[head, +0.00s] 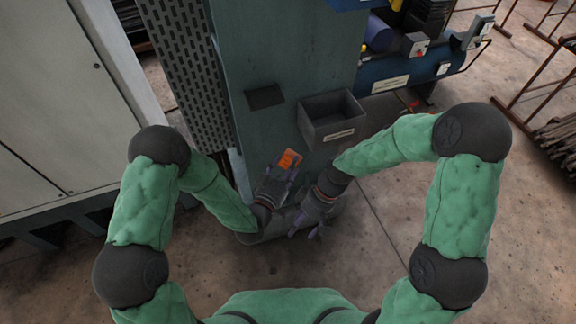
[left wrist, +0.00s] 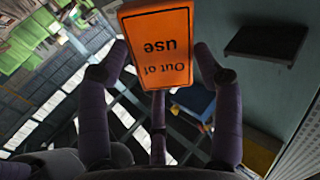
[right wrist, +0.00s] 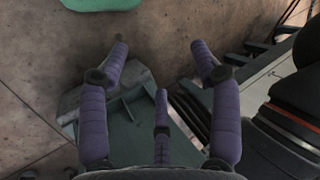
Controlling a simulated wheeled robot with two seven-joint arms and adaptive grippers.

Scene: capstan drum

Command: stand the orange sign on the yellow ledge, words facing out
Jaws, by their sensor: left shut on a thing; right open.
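The orange sign (head: 289,159) is in my left gripper (head: 281,172), in front of the machine's green-grey face. In the left wrist view the sign (left wrist: 157,45) shows the words "Out of use" upside down, its lettered side toward that camera. The fingers of my left gripper (left wrist: 160,85) are closed about the sign's lower part. My right gripper (head: 305,228) is open and empty, lower and to the right of the left one. A yellow patch (left wrist: 260,152) shows at the lower right of the left wrist view; I cannot tell if it is the yellow ledge.
A small dark ledge (head: 265,96) and an open grey bin (head: 332,120) project from the machine face, above the sign in the head view. A perforated panel (head: 188,70) and a pale cabinet (head: 60,110) stand left. Open floor lies at the right (head: 400,210).

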